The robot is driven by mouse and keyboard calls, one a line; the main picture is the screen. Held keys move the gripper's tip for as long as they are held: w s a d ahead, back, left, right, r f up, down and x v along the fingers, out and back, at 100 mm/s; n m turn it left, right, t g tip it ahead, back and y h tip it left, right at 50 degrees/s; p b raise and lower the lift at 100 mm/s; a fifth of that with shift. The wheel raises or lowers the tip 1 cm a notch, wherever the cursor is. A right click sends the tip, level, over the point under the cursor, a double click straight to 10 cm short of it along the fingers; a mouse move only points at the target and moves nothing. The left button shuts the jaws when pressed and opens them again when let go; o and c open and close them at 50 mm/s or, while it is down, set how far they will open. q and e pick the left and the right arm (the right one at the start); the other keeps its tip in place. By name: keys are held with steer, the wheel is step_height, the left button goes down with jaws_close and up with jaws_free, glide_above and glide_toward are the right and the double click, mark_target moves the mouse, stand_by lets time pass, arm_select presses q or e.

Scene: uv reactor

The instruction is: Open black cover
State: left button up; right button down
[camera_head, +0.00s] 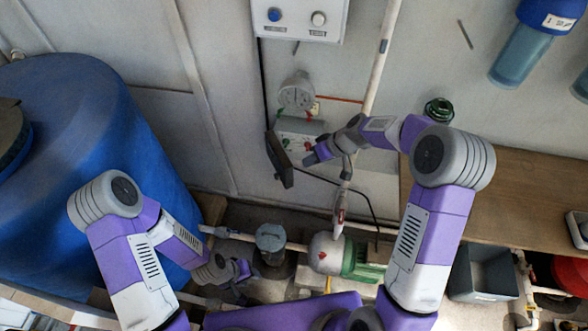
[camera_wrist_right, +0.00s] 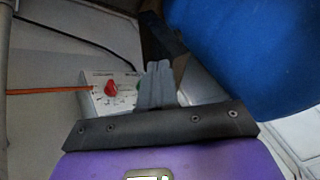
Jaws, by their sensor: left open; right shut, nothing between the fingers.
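The black cover (camera_head: 279,160) stands swung out at the left side of a small grey control box (camera_head: 301,127) on the wall. In the right wrist view the cover (camera_wrist_right: 165,42) is a dark panel behind my fingers, and the box (camera_wrist_right: 98,99) with its red knob (camera_wrist_right: 111,87) is exposed. My right gripper (camera_head: 311,158) is shut and empty, in front of the box and just right of the cover; its closed fingers also show in the wrist view (camera_wrist_right: 158,84). I cannot tell whether they touch the cover. My left gripper (camera_head: 243,279) is open, low near the pipes.
A large blue tank (camera_head: 95,130) fills the left. A round gauge (camera_head: 297,91) is above the box, and a vertical white pipe (camera_head: 382,55) runs to its right. A pump (camera_head: 327,252) and pipework lie below. A wooden bench (camera_head: 505,190) stands at right.

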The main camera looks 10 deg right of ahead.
arm_select(q)
step_height(320, 180, down, 2)
steer(key=shift+f+b, duration=0.25)
steer(key=shift+b, duration=0.9)
arm_select(e)
steer(key=x, duration=0.9)
steer(key=shift+a+f, duration=0.3)
steer(key=shift+a, duration=0.1)
